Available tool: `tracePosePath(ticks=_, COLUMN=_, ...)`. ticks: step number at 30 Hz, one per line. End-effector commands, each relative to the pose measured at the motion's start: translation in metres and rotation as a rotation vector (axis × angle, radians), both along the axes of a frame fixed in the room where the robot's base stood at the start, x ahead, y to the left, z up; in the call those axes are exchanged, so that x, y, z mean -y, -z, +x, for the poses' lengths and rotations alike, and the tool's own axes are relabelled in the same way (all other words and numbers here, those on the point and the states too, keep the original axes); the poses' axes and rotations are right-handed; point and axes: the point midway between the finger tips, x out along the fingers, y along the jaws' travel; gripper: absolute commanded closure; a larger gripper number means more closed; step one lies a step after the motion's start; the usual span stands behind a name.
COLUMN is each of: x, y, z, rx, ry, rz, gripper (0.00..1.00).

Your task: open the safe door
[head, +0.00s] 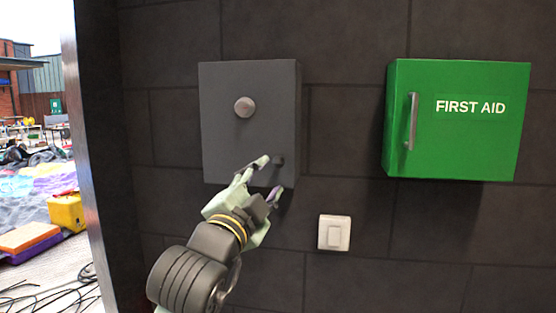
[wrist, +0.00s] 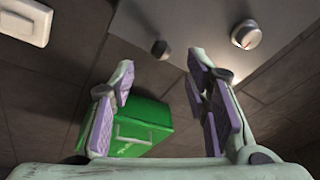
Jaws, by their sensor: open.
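The safe (head: 225,140) is a dark grey box on the dark block wall. Its door looks shut. A round light-grey dial (head: 244,107) sits on its upper front, and a small dark knob (head: 279,160) is at its lower right. In the wrist view the safe front (wrist: 205,20) is at the top, with the dial (wrist: 246,34) and the small knob (wrist: 160,49). My gripper (head: 270,178) is open and empty in front of the safe's lower right, close to the small knob. In the wrist view the knob appears beyond and between the fingertips (wrist: 161,68); contact cannot be told.
A green first aid cabinet (head: 465,140) with a vertical handle hangs to the right of the safe. A white light switch (head: 334,232) is on the wall below and between them. A wall edge (head: 88,150) stands at the left, with an outdoor area past it.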

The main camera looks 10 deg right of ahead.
Motion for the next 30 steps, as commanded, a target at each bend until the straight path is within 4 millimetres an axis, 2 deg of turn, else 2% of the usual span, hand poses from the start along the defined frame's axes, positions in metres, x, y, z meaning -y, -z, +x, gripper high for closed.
tracePosePath(ticks=6, x=0.019, y=-0.013, z=0.038, rx=-0.002, ry=0.002, rz=-0.002, gripper=0.57)
tracePosePath(ticks=13, x=0.032, y=-0.019, z=0.067, rx=0.0, ry=0.0, rz=-0.002, gripper=0.57)
tracePosePath(ticks=18, x=0.035, y=-0.019, z=0.075, rx=0.002, ry=-0.001, rz=-0.002, gripper=0.57)
tracePosePath(ticks=25, x=0.035, y=-0.019, z=0.075, rx=0.002, ry=-0.002, rz=-0.003, gripper=0.57)
tracePosePath(ticks=30, x=0.035, y=-0.019, z=0.075, rx=0.002, ry=-0.002, rz=-0.004, gripper=0.67)
